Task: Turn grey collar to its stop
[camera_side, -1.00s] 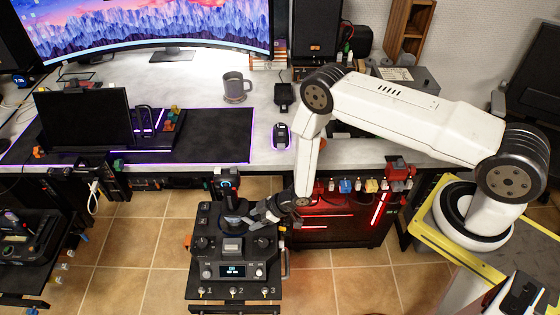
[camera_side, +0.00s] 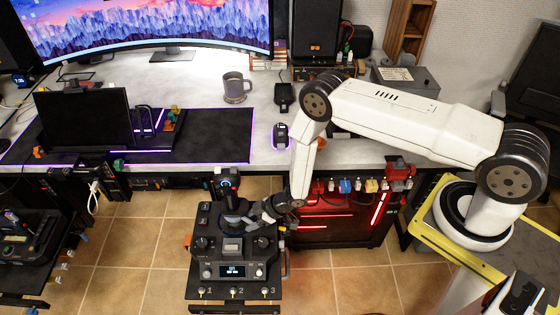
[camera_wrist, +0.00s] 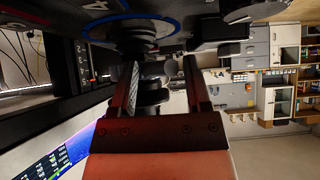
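The control stick (camera_side: 228,184) stands upright on a dark control panel (camera_side: 213,262) below the desk edge. My gripper (camera_side: 258,214) is at the stick's lower part, on its right side. In the wrist view, my gripper's two fingers (camera_wrist: 163,88) are spread apart, with dark round parts of the stick between them. A greyish ribbed piece (camera_wrist: 134,76), possibly the grey collar, lies close against the left finger. I cannot tell whether it touches. A gap shows by the right finger. The collar is mostly hidden by my gripper in the side view.
The panel carries knobs, a small lit display (camera_side: 232,270) and switches numbered 1 to 3 at its front. The desk (camera_side: 200,75) edge runs behind the stick. A red-lit case (camera_side: 335,222) stands to the right. Tiled floor lies open to the left.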

